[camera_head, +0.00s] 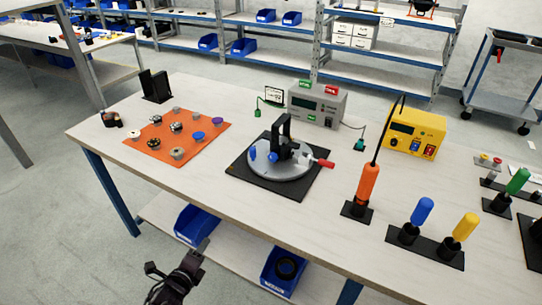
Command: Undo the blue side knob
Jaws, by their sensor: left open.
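A black upright fixture with a bracket (283,135) stands on a round grey turntable (290,174), which sits on a black square mat (238,170). Two blue parts show low on its left side: a blue knob (253,153) at the outer left and a blue part (273,157) nearer the middle. I cannot tell for sure which is the side knob. A red handle (325,163) sticks out at the turntable's right. My left gripper (178,264) is open and empty, low in front of the table's front edge, well apart from the fixture. My right gripper is out of view.
An orange mat (148,146) with several small knobs lies left. A grey box (318,103) and yellow box (414,131) stand behind. Orange (367,184), blue (421,211) and yellow (465,226) handled tools stand upright right. Bare tabletop lies in front of the turntable.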

